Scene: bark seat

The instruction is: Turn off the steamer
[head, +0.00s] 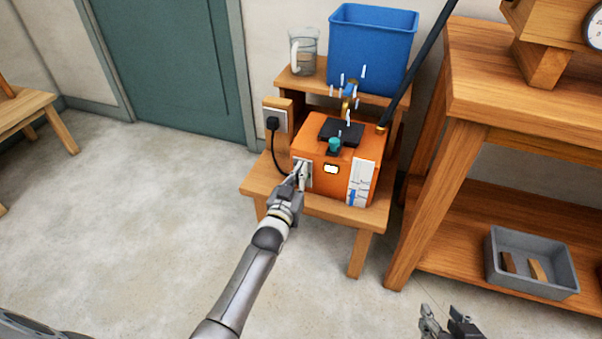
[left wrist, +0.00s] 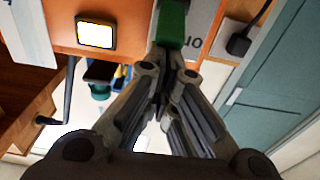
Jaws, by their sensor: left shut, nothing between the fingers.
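The steamer is an orange box (head: 327,187) on a small wooden stand. Its front has a lit whitish window (head: 331,169), which also shows in the left wrist view (left wrist: 96,35). A green switch (left wrist: 172,25) sits on a grey plate (left wrist: 199,28) with dark lettering. My left gripper (head: 300,170) is at the box's front left, over the plate. In the left wrist view its closed fingertips (left wrist: 165,62) are at the near end of the switch, with nothing held. I cannot tell whether they touch it. My right gripper (head: 448,318) is low in the head view, fingers apart and empty.
A blue tub (head: 371,45) and glass jug (head: 304,52) stand behind. A dark pole leans at the right. The wooden bench (head: 520,92) is right; open floor lies left.

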